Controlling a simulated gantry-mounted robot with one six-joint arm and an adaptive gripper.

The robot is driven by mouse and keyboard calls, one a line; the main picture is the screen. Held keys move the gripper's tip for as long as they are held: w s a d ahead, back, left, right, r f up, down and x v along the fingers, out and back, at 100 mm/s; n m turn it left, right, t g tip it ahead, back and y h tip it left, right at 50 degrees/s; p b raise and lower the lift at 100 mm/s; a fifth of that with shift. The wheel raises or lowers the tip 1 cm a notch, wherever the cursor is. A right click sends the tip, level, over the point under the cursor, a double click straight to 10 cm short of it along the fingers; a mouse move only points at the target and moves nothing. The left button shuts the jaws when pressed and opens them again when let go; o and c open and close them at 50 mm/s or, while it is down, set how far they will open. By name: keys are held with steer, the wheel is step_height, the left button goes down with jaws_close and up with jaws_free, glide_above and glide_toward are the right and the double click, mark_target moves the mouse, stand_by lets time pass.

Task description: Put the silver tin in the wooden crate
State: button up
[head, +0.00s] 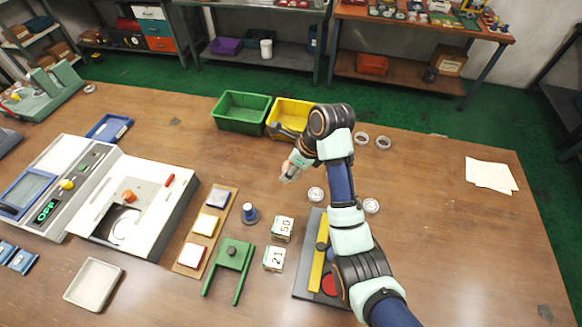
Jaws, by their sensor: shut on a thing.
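My gripper (289,175) points down over the middle of the table, left of my arm. It is shut on a small pale grey thing, mostly hidden by the fingers; I cannot tell what it is. No silver tin is plain to see. No wooden crate is clearly in view on the table.
A green bin (242,113) and a yellow bin (290,112) stand at the table's back edge. A white machine (130,205) fills the left. A blue-knobbed peg (250,214), a green fixture (232,262) and numbered blocks (282,229) stand in front. The right is mostly clear.

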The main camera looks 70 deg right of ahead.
step_height(320, 180, up, 9)
steer(key=p, duration=1.1)
steer(key=shift+f, duration=0.15)
